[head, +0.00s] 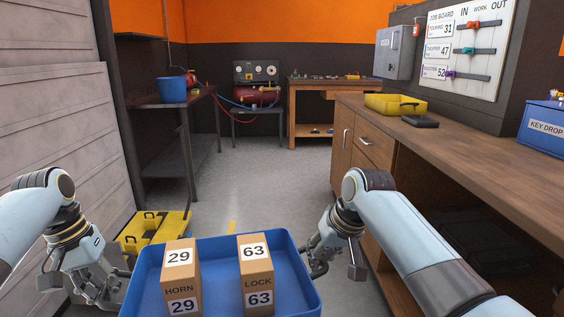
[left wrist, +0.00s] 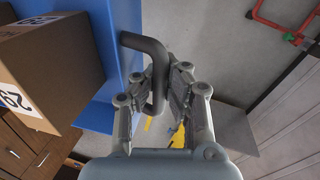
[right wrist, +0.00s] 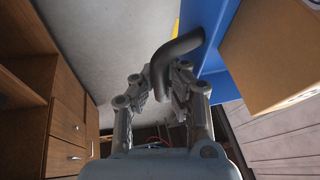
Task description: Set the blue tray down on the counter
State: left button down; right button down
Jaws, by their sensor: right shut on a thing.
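The blue tray (head: 218,245) is held level in front of me, low in the head view. It carries two cardboard boxes, a HORN box marked 29 (head: 180,275) and a LOCK box marked 63 (head: 256,272). My left gripper (head: 118,283) is shut on the dark handle (left wrist: 158,75) at the tray's left end. My right gripper (head: 318,258) is shut on the handle (right wrist: 168,57) at the right end. The wooden counter (head: 470,150) runs along the right side, apart from the tray and beyond my right arm.
A yellow bin (head: 392,105) and a black flat object (head: 420,121) sit towards the counter's far end. The blue KEY DROP box (head: 543,130) stands at its right. The counter's front stretch is bare. Grey floor is clear ahead.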

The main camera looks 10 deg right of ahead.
aim_at(504, 164)
jog(key=i+l+u, duration=0.1)
jog(key=i+u, duration=0.25)
jog(key=i, duration=0.95)
jog(key=i+j+z, duration=0.1)
jog(key=i, duration=0.45)
jog(key=i+j+z, duration=0.1)
jog(key=i, duration=0.45)
jog(key=z, duration=2.8)
